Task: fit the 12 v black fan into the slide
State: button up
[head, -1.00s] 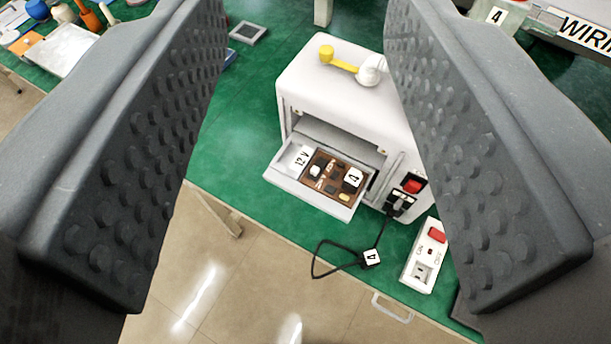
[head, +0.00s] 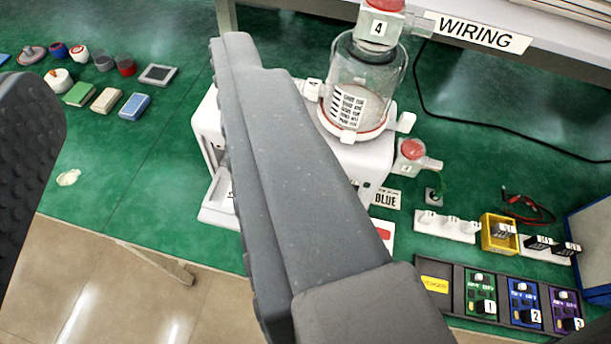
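My gripper (head: 145,85) is open and empty, its right finger crossing the middle of the head view. The slide (head: 219,197) sticks out from the front of the white pump housing (head: 207,125). The right finger hides most of the slide, so what lies in it cannot be told now. Small black parts, possibly fans, show at the right: one at the yellow bin (head: 487,232), one on the white rack (head: 538,242) and one at the rack's right end (head: 568,248). Their voltage marks are too small to read, so I cannot tell which is 12 V.
A clear canister (head: 365,70) with a red lid marked 4 stands on the housing. A black tray (head: 440,300) holds numbered boards at front right. Small jars and blocks (head: 108,98) stand at the left. Green table is clear between them and the housing.

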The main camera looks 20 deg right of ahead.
aim_at(216, 209)
jog(key=z, duration=2.7)
jog(key=k, duration=1.3)
jog(key=u, duration=0.05)
jog(key=i, duration=0.7)
jog(key=u, duration=0.5)
jog(key=i, duration=1.15)
jog(key=z, duration=0.6)
